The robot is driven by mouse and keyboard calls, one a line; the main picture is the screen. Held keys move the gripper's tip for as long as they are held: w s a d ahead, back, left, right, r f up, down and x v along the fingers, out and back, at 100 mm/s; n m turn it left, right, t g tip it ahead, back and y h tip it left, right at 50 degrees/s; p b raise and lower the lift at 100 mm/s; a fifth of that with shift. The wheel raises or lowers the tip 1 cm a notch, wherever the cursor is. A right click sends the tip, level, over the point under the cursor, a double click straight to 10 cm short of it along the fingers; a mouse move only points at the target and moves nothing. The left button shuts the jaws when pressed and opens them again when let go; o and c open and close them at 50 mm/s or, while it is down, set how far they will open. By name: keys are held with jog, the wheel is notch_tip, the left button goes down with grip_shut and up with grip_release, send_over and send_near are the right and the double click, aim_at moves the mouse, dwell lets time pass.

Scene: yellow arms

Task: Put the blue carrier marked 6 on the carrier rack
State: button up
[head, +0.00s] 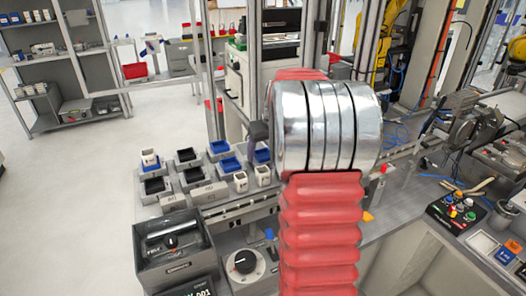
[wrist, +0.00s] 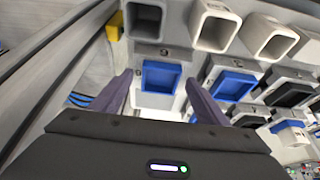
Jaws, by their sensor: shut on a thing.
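My gripper (wrist: 160,78) shows in the wrist view as two dark fingers on either side of a blue carrier (wrist: 161,76). It is shut on this carrier. I cannot read a 6 on it. A grey plate with a small mark lies just beyond it. The carrier rack (wrist: 252,62) lies beyond and to the right, with blue and black carriers in its grey seats. In the head view the rack (head: 208,187) stands left of my arm, with several blue and black carriers.
Hollow pale boxes (wrist: 213,25) stand at the top of the wrist view. In the head view, small white cups (head: 240,182) stand by the rack. A grey bin (head: 172,245) and a dial box (head: 243,262) are in front. A button panel (head: 460,210) is at right.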

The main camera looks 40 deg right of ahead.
jog(key=o, duration=1.4)
jog(key=shift+c, duration=0.2)
jog(key=shift+r, duration=3.5)
